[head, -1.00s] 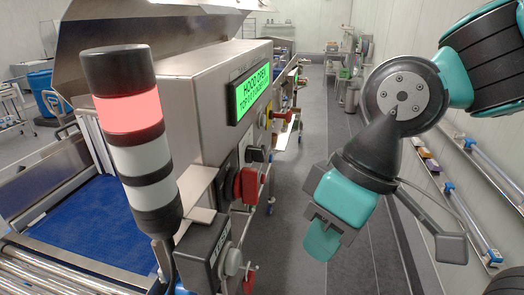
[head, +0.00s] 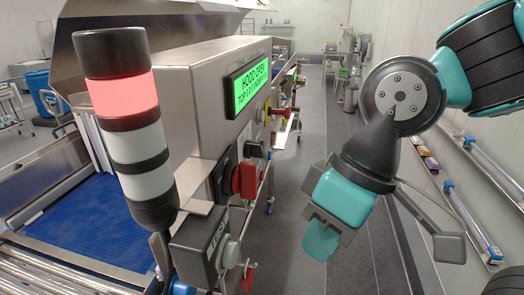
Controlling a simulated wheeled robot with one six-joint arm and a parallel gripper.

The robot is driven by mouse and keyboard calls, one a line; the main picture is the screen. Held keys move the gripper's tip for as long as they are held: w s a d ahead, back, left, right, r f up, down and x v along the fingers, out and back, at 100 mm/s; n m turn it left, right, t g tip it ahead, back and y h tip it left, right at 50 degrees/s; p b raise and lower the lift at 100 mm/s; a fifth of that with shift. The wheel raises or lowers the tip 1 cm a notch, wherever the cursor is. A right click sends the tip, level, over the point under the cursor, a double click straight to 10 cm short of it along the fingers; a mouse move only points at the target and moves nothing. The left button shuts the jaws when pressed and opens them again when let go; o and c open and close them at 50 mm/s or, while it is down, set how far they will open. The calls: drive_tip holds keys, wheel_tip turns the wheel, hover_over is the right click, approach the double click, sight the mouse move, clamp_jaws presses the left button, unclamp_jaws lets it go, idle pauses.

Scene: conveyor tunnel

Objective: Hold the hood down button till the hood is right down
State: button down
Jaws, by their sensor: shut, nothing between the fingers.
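The hood (head: 170,22) stands raised over the blue conveyor belt (head: 75,222) at upper left. The green display (head: 249,89) on the machine's control box reads "HOOD OPEN" with a second line I cannot fully read. Several controls sit on the panel below it, seen edge-on: a red handle or switch (head: 246,180), a dark button (head: 257,149) and a yellow part (head: 266,112). I cannot tell which one is the hood down button. My gripper (head: 321,240) is shut and empty, pointing down over the aisle, to the right of the panel and apart from it.
A signal tower (head: 125,125) with its red segment lit stands close at left. A grey box (head: 203,245) with a round knob is below it. The aisle floor (head: 330,135) ahead is clear. Wall rails (head: 465,215) run along the right.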

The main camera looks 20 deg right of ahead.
wheel_tip(320, 180, down, 13)
drive_tip(key=b, duration=1.1)
drive_tip(key=shift+b, duration=0.4)
drive_tip(key=shift+f, duration=0.1)
